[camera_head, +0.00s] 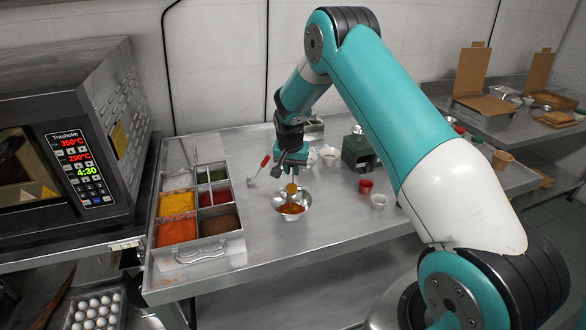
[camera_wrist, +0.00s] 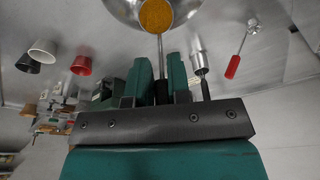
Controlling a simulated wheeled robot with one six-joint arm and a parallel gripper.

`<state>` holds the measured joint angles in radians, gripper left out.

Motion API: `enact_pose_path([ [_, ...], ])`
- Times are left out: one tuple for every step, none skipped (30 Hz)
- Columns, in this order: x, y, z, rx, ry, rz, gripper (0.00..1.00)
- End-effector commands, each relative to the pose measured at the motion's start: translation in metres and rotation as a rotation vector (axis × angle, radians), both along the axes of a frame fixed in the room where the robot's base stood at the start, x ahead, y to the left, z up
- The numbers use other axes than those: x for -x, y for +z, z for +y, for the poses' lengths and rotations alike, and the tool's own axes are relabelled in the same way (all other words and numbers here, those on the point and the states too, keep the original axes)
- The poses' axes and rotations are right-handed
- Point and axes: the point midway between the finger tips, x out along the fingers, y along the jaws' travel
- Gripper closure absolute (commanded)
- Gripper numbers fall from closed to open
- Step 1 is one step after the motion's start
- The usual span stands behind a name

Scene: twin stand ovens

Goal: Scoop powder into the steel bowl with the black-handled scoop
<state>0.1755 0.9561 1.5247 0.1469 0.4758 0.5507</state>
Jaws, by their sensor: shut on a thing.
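My gripper (camera_head: 292,172) is shut on the scoop's black handle; in the wrist view the handle sits between the green fingers (camera_wrist: 159,82). The scoop head (camera_wrist: 156,14) holds yellow-orange powder and also shows in the head view (camera_head: 291,188). It is over the steel bowl (camera_head: 304,197), which stands on the table and has orange-red powder inside. The bowl's rim shows at the top of the wrist view (camera_wrist: 120,12). The spice tray (camera_head: 234,243) stands to the left, with white, yellow, orange, green, red and brown powders in separate compartments.
A red-handled utensil (camera_head: 265,160) lies behind the bowl; it also shows in the wrist view (camera_wrist: 233,66). Red (camera_head: 365,187) and white (camera_head: 378,201) cups stand to the right, near a dark green device (camera_head: 357,152). An oven (camera_head: 80,130) is at left. The table's front is clear.

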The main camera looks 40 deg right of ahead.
Motion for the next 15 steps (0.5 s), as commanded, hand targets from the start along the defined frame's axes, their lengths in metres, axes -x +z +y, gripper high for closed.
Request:
enact_pose_path([
  [0.0012, -0.0006, 0.0020, 0.012, 0.002, -0.012, 1.00],
  [0.0019, -0.0004, 0.0026, 0.019, 0.002, -0.019, 1.00],
  [0.0031, 0.0000, 0.0030, 0.031, 0.002, -0.029, 1.00],
  [0.0035, 0.0007, 0.0037, 0.039, 0.002, -0.038, 1.00],
  [0.0039, 0.0004, 0.0043, 0.045, 0.002, -0.044, 1.00],
  [0.0047, -0.0001, 0.0054, 0.052, 0.001, -0.051, 1.00],
  [0.0050, -0.0001, 0.0059, 0.059, 0.001, -0.058, 1.00],
  [0.0055, -0.0001, 0.0063, 0.066, 0.000, -0.063, 1.00],
  [0.0066, -0.0002, 0.0070, 0.074, 0.000, -0.071, 1.00],
  [0.0068, 0.0001, 0.0075, 0.080, 0.000, -0.078, 1.00],
  [0.0074, 0.0003, 0.0081, 0.086, 0.000, -0.084, 1.00],
  [0.0083, 0.0003, 0.0088, 0.095, 0.001, -0.092, 1.00],
  [0.0088, 0.0004, 0.0093, 0.101, 0.001, -0.098, 1.00],
  [0.0094, 0.0004, 0.0100, 0.107, 0.002, -0.104, 1.00],
  [0.0097, 0.0001, 0.0107, 0.114, 0.002, -0.111, 1.00],
])
